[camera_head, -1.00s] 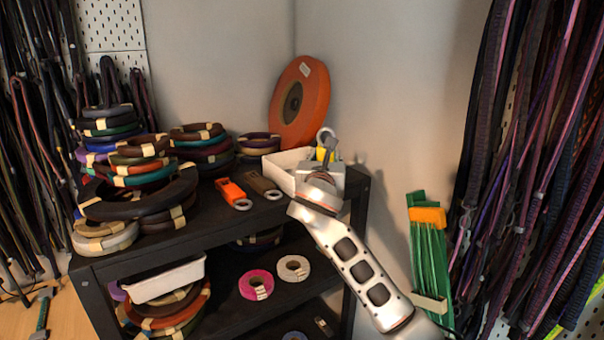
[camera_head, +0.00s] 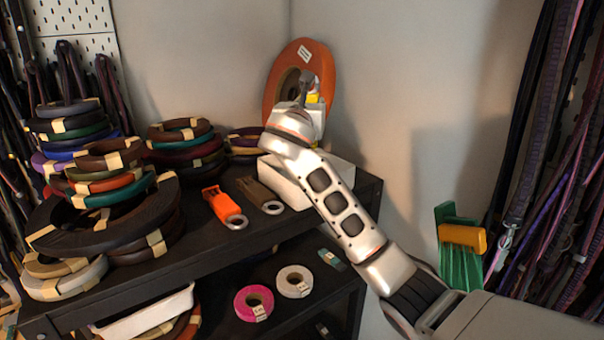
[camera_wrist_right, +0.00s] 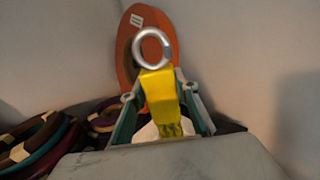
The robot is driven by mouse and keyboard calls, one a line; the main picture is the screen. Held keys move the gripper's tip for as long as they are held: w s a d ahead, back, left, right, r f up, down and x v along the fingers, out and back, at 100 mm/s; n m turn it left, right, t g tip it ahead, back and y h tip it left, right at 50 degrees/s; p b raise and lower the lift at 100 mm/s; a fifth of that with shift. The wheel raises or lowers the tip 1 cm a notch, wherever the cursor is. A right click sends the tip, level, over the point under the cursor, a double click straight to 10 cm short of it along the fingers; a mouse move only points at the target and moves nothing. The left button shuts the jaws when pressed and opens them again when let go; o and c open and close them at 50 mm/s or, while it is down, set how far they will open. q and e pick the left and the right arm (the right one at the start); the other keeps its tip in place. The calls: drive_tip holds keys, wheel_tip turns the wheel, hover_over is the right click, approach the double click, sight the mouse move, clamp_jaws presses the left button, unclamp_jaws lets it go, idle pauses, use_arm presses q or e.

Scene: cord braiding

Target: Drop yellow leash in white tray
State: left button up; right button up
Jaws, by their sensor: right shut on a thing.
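The yellow leash (camera_wrist_right: 160,92) shows in the right wrist view as a folded yellow strap with a metal ring (camera_wrist_right: 152,48) at its top. My right gripper (camera_wrist_right: 160,108) is shut on it. In the head view my right gripper (camera_head: 308,92) is above the white tray, in front of the orange disc, and mostly hides the leash (camera_head: 313,98). The white tray (camera_head: 285,180) sits on the top shelf at its right end, partly covered by my right arm. Its inside is largely hidden. My left gripper is not in view.
The large orange disc (camera_head: 325,62) stands upright behind the tray. Orange (camera_head: 222,205) and brown (camera_head: 258,192) straps with rings lie left of it. Stacks of coiled cords (camera_head: 110,190) fill the shelf's left side. A green-and-orange item (camera_head: 460,245) is at the right.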

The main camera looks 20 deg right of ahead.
drive_tip(key=shift+s+f, duration=0.25)
wheel_tip(320, 180, down, 4)
drive_tip(key=shift+r+b, duration=0.15)
drive_tip(key=shift+b, duration=0.15)
drive_tip(key=shift+f+b, duration=0.35)
drive_tip(key=shift+b, duration=0.3)
drive_tip(key=shift+w+f+b, duration=0.1)
drive_tip(key=shift+f+b, duration=0.35)
drive_tip(key=shift+b, duration=0.05)
drive_tip(key=o, duration=1)
drive_tip(key=shift+r, duration=0.1)
drive_tip(key=o, duration=0.3)
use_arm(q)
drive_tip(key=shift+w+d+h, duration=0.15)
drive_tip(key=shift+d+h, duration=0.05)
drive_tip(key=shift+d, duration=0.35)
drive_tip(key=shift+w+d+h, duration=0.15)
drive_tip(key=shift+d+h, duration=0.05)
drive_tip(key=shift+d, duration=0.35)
use_arm(e)
drive_tip(key=v, duration=1.2)
